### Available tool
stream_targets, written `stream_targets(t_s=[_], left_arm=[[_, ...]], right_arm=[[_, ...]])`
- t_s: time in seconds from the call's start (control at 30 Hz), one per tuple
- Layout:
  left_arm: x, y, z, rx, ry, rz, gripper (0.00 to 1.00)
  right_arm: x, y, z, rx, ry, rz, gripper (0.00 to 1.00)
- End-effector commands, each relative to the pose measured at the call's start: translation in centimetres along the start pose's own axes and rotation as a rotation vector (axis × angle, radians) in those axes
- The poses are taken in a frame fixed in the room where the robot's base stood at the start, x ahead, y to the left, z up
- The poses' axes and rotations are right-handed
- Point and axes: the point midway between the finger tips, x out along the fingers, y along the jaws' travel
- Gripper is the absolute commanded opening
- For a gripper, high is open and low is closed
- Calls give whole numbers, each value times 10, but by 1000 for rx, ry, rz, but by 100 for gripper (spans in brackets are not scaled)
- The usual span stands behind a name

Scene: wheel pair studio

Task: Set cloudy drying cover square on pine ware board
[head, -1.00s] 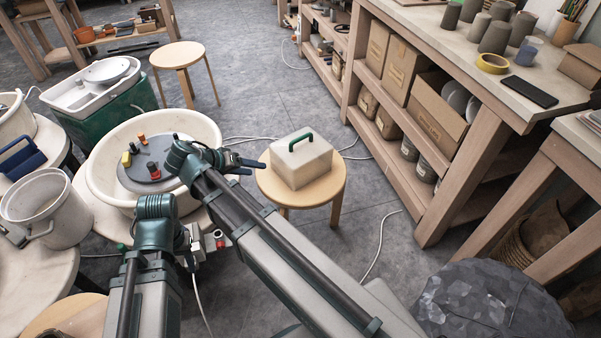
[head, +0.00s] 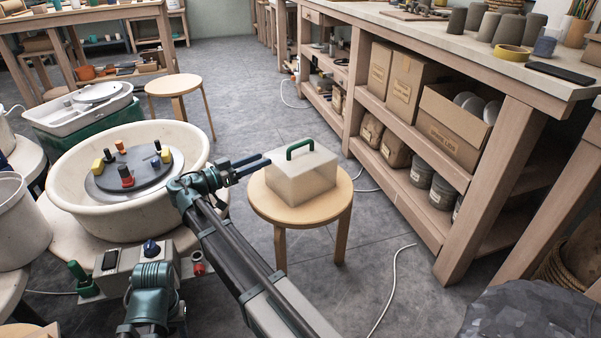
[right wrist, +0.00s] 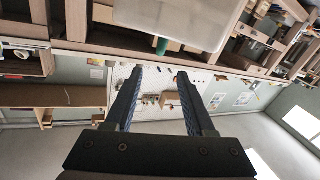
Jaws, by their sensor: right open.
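The cloudy drying cover (head: 318,178) is a pale, translucent box with a green handle (head: 300,148) on top. It sits on a round wooden stool (head: 270,205) in the head view. My right gripper (head: 264,159) is open and empty, just left of the cover, with its fingers pointing towards it. In the right wrist view the open fingers (right wrist: 160,76) have nothing between them; the cover (right wrist: 185,18) and its green handle (right wrist: 162,45) show beyond them at the top. My left arm shows at the lower left; its gripper is not in view. I cannot pick out a pine ware board.
A cream basin (head: 70,205) with a grey wheel disc (head: 138,180) stands left of my right arm. A long workbench with shelves (head: 490,165) runs along the right. Another stool (head: 175,84) stands behind. Floor around the cover's stool is mostly clear.

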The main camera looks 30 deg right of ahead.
Motion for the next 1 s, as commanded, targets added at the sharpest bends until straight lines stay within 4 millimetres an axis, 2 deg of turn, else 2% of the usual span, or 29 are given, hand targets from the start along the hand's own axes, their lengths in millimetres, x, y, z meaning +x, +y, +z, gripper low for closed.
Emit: stream_targets(t_s=[0.17,0.4,0.5,0.87,1.0], left_arm=[[-1,0,0,0,0,0,46],[0,0,0,0,0,0,46],[0,0,0,0,0,0,46],[0,0,0,0,0,0,46],[2,0,0,0,0,0,46]], right_arm=[[11,1,0,0,-1,3,55],[51,1,0,-1,-2,3,55],[61,0,0,-1,-2,1,55],[72,0,1,-1,-2,0,55],[87,0,3,-1,-2,2,55]])
